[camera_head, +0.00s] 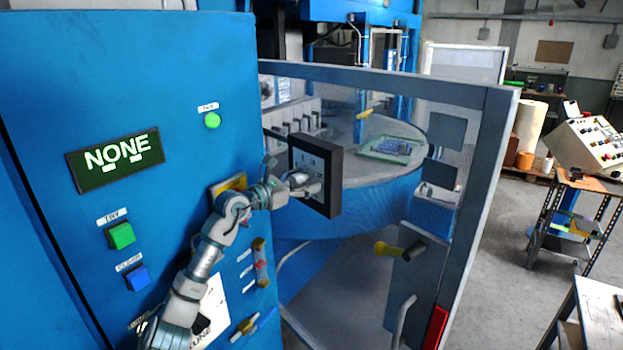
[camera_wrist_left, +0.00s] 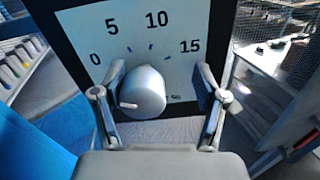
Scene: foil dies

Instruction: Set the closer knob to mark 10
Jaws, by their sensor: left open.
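The dial panel (camera_head: 333,190), a white face in a black frame, stands out from the blue cabinet's right edge. In the left wrist view its face (camera_wrist_left: 178,60) is marked 0, 5, 10 and 15. A round silver knob (camera_wrist_left: 143,93) sits below the numbers. Its white pointer line lies at the lower left, below the 0 side and away from the 10. My left gripper (camera_wrist_left: 160,76) is open, with one finger on each side of the knob. The left finger looks close to the knob; contact is unclear. In the head view my left gripper (camera_head: 303,184) is at the panel face.
The blue cabinet (camera_head: 100,60) holds a green display (camera_head: 115,160) reading NONE, a green button (camera_head: 121,235) and a blue button (camera_head: 136,278). A grey-framed mesh door (camera_head: 480,190) stands right of the panel. A round table (camera_head: 395,135) lies behind it.

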